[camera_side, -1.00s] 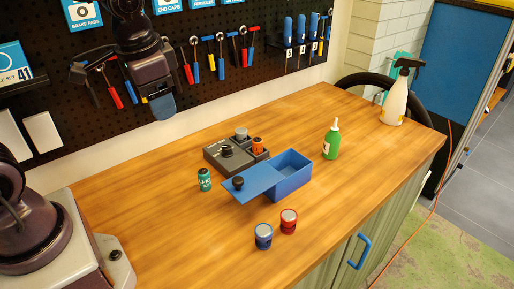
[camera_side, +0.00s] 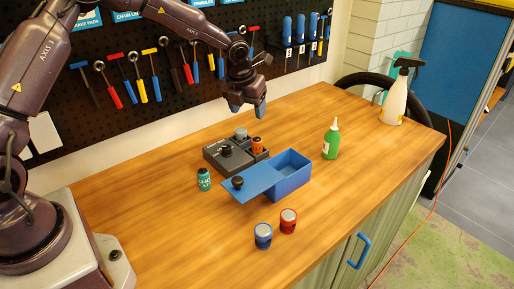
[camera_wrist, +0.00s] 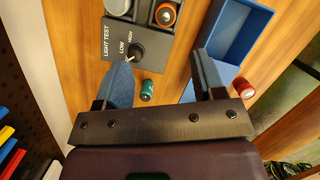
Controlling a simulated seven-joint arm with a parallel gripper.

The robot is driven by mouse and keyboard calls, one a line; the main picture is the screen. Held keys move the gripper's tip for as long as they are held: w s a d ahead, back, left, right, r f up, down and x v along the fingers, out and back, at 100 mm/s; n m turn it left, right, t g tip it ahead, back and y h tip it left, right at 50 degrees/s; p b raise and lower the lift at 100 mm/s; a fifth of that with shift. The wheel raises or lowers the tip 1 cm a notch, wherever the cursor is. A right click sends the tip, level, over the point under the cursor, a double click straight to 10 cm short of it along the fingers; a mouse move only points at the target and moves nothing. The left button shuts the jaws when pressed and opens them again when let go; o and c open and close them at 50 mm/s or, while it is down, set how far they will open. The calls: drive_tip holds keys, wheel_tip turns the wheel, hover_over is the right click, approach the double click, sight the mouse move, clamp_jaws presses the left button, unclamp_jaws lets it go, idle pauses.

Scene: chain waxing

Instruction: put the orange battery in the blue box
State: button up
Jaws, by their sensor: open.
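The orange battery (camera_side: 257,144) stands upright in a holder slot of the dark grey tester (camera_side: 222,158). In the wrist view the orange battery (camera_wrist: 165,14) is near the top edge, seen end-on. The blue box (camera_side: 294,186) is right of the tester, its lid (camera_side: 252,181) slid left so the right part is open; no contents are visible there. The wrist view shows the blue box (camera_wrist: 236,32) at upper right, partly behind a finger. My gripper (camera_side: 248,109) is open and empty, above and behind the tester; its fingers (camera_wrist: 163,76) are wide apart.
A grey battery (camera_side: 241,133) stands beside the orange one in the tester. A teal battery (camera_side: 204,179) stands left of it. A green bottle (camera_side: 331,141) is right of the box. The right and front-left tabletop is clear.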

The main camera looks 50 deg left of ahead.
sight(257, 139)
drive_tip(key=shift+m, duration=0.3)
drive_tip(key=x, duration=0.7)
drive_tip(key=shift+f, duration=0.35)
drive_tip(key=shift+w+d+x, duration=0.1)
drive_tip(key=shift+d+x, duration=0.1)
drive_tip(key=shift+x, duration=1.15)
drive_tip(key=shift+w+d+x, duration=0.1)
drive_tip(key=shift+d+x, duration=0.1)
drive_tip(key=shift+x, duration=1.1)
drive_tip(key=c, duration=1.1)
drive_tip(key=shift+r, duration=0.1)
